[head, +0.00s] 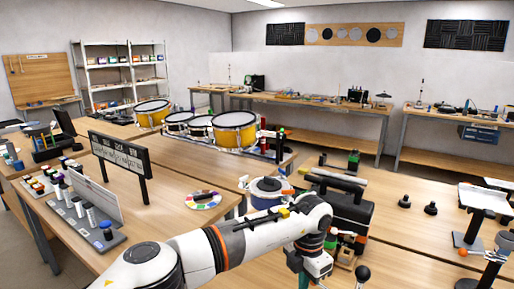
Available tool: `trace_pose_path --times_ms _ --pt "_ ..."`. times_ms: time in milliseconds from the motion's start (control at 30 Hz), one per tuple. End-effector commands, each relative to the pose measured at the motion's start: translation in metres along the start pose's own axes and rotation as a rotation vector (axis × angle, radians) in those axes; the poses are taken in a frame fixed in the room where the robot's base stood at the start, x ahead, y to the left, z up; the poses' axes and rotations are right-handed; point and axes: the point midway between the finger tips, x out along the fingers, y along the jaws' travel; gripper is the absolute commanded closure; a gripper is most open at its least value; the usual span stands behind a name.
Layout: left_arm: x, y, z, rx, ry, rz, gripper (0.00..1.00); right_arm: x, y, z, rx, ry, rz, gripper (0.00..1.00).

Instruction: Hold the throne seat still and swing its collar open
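I cannot single out the throne seat or its collar with certainty. A round tub-like object with a blue and pale top (268,190) stands beyond my arm at mid-picture, partly hidden by it. A white-and-grey arm comes in from the lower left, and its dark wrist end (314,262) is low in the middle of the view. The fingers of this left gripper are not clear, so I cannot tell whether they are open or shut. I cannot make out my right gripper.
A bulky black object (342,212) stands just beyond the wrist. Two small black knobs (430,208) sit on the right table, with bare wood around them. A white plate on a stand (484,198) is at right. Yellow drums (234,130) stand at the back.

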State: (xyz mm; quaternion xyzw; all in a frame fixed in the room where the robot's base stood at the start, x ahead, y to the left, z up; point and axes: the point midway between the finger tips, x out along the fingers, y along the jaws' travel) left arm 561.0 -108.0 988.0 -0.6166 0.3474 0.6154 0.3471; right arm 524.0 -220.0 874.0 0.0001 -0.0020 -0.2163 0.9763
Motion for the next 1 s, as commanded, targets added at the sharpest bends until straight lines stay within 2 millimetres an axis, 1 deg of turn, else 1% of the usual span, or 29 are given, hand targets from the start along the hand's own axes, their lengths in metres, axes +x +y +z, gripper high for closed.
trace_pose_path --times_ms 33,100,233,267,500,600,667,767,1000 --pt "0.001 0.000 0.000 0.000 0.000 0.000 1.00 -0.003 0.000 -0.008 -0.004 0.016 0.002 1.00" --pt "0.001 0.000 0.000 0.000 -0.001 0.000 1.00 -0.003 0.000 -0.008 -0.004 0.016 0.002 1.00" --pt "0.001 0.000 0.000 -0.001 -0.001 0.000 0.79 -0.003 0.000 -0.008 -0.004 0.016 0.002 1.00" --pt "0.001 0.000 0.000 0.000 -0.001 0.000 0.76 -0.003 0.000 -0.008 -0.004 0.016 0.002 1.00" --pt "0.001 0.000 0.000 -0.001 0.000 0.000 0.76 -0.003 0.000 -0.008 -0.004 0.016 0.002 1.00" --pt "-0.004 0.000 0.000 -0.001 0.001 -0.001 0.76 -0.003 0.000 -0.008 -0.004 0.016 0.002 1.00" --pt "-0.010 0.000 -0.001 -0.001 0.002 -0.001 0.76 -0.003 0.000 -0.008 -0.004 0.016 0.002 1.00" --pt "-0.027 -0.001 0.000 0.000 0.002 -0.003 0.76 -0.003 0.000 -0.008 -0.004 0.016 0.002 1.00" --pt "-0.079 0.000 0.000 -0.001 0.003 -0.003 0.76 -0.003 0.000 -0.009 -0.004 0.016 0.002 1.00"
